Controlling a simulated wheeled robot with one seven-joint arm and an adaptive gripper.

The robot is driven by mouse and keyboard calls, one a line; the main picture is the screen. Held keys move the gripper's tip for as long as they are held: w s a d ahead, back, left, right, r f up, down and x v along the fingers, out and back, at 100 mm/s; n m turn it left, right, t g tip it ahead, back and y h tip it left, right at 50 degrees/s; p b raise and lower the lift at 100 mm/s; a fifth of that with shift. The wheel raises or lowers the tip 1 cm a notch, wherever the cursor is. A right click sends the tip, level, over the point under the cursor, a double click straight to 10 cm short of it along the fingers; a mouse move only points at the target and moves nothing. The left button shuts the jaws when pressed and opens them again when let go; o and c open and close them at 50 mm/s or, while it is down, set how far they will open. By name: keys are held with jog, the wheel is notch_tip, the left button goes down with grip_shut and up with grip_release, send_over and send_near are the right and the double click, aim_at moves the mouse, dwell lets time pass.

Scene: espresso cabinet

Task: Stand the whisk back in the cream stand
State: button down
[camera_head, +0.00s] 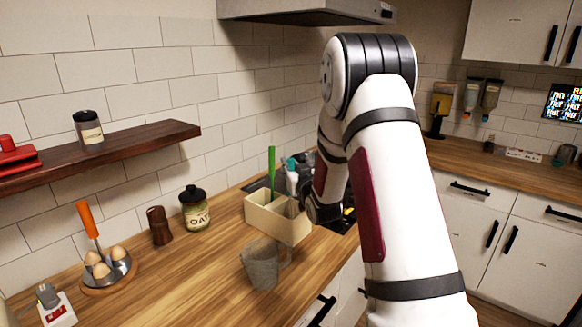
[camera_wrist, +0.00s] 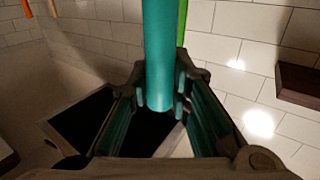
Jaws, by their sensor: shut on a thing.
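The cream stand (camera_head: 277,220) is an open box with compartments on the wooden counter in the head view. A green handle (camera_head: 272,168) stands upright in it, and a green strip of it shows behind the teal handle in the wrist view (camera_wrist: 181,22). My gripper (camera_wrist: 160,108) is shut on a thick teal handle (camera_wrist: 158,50), which I take for the whisk. The whisk's head is hidden. In the head view my gripper (camera_head: 322,207) is at the stand's right end, partly hidden by my arm. I cannot tell whether the whisk is inside a compartment.
A grey mug (camera_head: 264,264) stands in front of the cream stand. An oat jar (camera_head: 194,208), a brown mill (camera_head: 158,226) and an egg holder (camera_head: 108,275) stand to the left. A dark wooden shelf (camera_head: 110,152) is on the wall. Bare counter lies left of the mug.

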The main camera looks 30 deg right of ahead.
jog(key=shift+f, duration=0.1)
jog(key=c, duration=1.5)
grip_release()
